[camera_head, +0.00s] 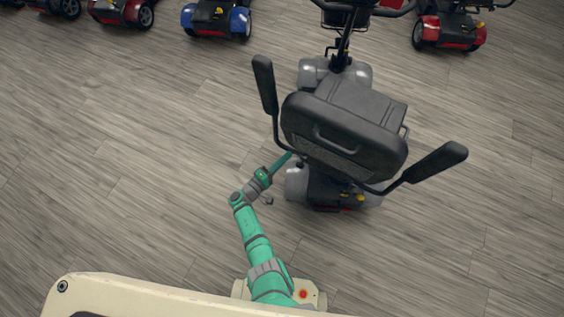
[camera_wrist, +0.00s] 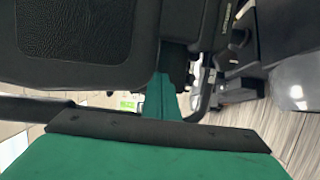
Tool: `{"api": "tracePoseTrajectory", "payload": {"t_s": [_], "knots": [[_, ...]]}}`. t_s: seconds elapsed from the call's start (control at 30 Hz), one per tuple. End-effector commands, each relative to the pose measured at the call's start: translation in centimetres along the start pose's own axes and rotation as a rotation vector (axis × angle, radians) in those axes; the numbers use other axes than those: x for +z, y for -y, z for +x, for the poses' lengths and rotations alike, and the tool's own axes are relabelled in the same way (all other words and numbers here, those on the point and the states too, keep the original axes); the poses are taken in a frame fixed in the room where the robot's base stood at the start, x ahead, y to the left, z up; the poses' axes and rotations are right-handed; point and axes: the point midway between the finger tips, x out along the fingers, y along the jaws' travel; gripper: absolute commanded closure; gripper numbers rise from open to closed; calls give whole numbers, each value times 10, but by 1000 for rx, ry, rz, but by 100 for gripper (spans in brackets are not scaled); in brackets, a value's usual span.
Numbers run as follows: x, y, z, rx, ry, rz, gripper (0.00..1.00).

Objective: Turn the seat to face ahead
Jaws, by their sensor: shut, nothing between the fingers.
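The black seat (camera_head: 355,97) is on a grey mobility scooter (camera_head: 335,75). Its backrest (camera_head: 345,135) is on my side, and the seat front points away and somewhat to the right of the scooter's tiller (camera_head: 345,40). The left armrest (camera_head: 265,85) and right armrest (camera_head: 437,163) stick out at the sides. My gripper (camera_head: 287,157) is shut and empty, at the left rear of the seat, low by the backrest. In the wrist view, the gripper (camera_wrist: 166,88) reaches up to the dark seat's edge (camera_wrist: 75,30); I cannot tell whether it touches.
Several other scooters stand along the far side, including a blue one (camera_head: 217,20) and a red one (camera_head: 448,30). The wood-look floor (camera_head: 120,140) is clear left of the scooter. The scooter's grey rear body (camera_head: 300,182) is close to my gripper.

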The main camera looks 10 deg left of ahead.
Motion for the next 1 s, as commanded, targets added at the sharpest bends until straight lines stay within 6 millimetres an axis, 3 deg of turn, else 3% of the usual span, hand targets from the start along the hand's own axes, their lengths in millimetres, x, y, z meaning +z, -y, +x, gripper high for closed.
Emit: {"api": "tracePoseTrajectory", "payload": {"t_s": [0.33,0.6,1.0], "knots": [[2,1,57,-2,2,-2,100],[34,1,62,-3,4,-1,100],[40,1,63,-2,0,-1,100]]}}
